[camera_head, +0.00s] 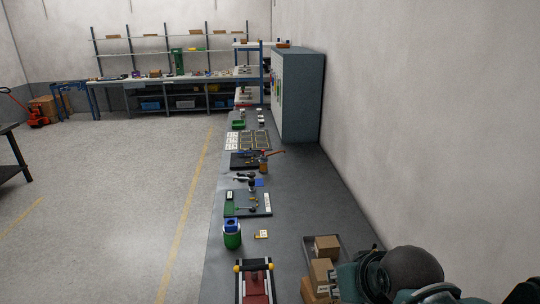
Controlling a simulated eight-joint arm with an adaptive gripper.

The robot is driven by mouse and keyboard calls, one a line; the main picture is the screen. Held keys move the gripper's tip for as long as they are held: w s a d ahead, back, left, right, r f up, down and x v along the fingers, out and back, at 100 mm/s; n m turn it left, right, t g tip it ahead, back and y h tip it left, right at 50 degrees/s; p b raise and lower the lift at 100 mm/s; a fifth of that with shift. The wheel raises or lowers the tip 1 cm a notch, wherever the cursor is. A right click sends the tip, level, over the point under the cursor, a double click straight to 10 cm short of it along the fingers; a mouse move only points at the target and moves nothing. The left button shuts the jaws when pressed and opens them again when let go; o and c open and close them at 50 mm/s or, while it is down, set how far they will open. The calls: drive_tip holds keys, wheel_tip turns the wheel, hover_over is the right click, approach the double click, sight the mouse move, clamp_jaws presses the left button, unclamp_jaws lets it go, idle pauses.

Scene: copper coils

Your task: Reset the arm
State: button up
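Part of my arm (378,276), teal and dark grey, shows at the bottom right corner of the head view. Its links are folded close to the camera, beside the right wall and next to some cardboard boxes. My gripper's fingers cannot be made out in this view. Nothing held by the arm can be seen. No copper coil can be clearly told apart at this size.
A long grey bench (300,215) runs away from me along the right wall. On it are cardboard boxes (321,272), a red fixture (256,286), a green canister (232,240) and several small tools. The floor (120,200) at left is clear.

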drive_tip(key=shift+f+b, duration=0.85)
drive_tip(key=shift+f, duration=0.35)
idle(0.3)
